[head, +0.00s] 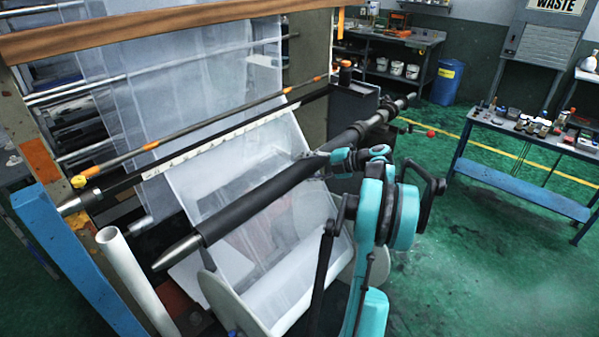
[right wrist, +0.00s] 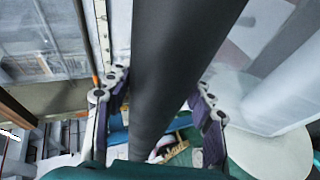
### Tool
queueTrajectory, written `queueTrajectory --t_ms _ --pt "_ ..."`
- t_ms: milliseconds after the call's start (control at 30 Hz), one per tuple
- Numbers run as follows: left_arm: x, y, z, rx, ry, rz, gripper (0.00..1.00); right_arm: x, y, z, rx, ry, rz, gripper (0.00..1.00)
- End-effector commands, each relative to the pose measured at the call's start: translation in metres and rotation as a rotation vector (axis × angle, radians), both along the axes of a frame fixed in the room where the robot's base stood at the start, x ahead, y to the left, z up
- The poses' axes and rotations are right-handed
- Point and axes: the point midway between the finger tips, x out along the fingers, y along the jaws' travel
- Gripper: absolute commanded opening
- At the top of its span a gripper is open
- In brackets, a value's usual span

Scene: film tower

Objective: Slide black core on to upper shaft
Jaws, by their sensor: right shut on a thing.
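The black core (head: 262,199) is a long dark tube slanting across the middle of the head view. A pale metal tip of the shaft (head: 178,251) sticks out of its lower-left end, and the shaft runs on past its other end to the upper right (head: 385,115), so the core sits around the shaft. My right gripper (head: 322,163) is at the core's upper-right end. In the right wrist view the core (right wrist: 180,60) passes between the two fingers (right wrist: 158,105), which are shut on it. My left gripper is out of view.
Clear film (head: 230,165) hangs behind and below the core. A thin bar with orange parts (head: 210,122) runs behind it. A white tube (head: 125,262) and a blue frame post (head: 75,262) stand at left. A bench with bottles (head: 530,130) is at right, with open green floor.

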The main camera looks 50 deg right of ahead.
Motion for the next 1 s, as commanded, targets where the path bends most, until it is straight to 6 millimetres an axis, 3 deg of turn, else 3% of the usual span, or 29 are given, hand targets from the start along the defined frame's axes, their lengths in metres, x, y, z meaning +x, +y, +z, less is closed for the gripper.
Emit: queueTrajectory --t_ms 1000 --pt "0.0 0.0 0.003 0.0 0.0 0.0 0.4 -0.001 -0.021 0.001 0.0 -0.001 0.0 0.0"
